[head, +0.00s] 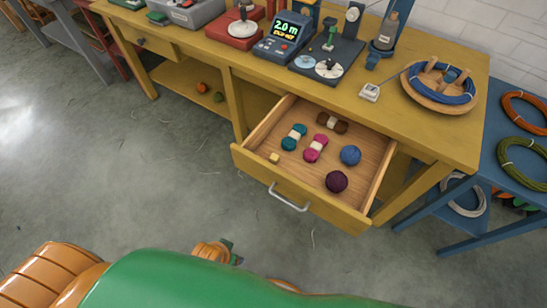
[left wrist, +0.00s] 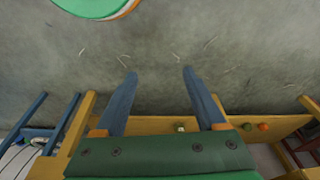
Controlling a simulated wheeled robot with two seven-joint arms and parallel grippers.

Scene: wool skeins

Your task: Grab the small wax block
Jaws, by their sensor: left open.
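The small wax block (head: 274,158) is a pale yellow cube in the front left corner of the open wooden drawer (head: 240,158). Nothing touches it in the head view. My left gripper (left wrist: 160,72) shows in the left wrist view with its two blue fingers apart and bare floor between them. It is empty and away from the block. A small pale thing shows low in the left wrist view, but I cannot tell what it is. My right gripper is not in view.
The drawer also holds a teal skein (head: 293,137), a pink skein (head: 315,148), a brown skein (head: 332,123), a blue ball (head: 350,155) and a dark purple ball (head: 336,181). A metal handle (head: 289,199) sticks out in front. The yellow workbench (head: 420,128) overhangs the drawer's back.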

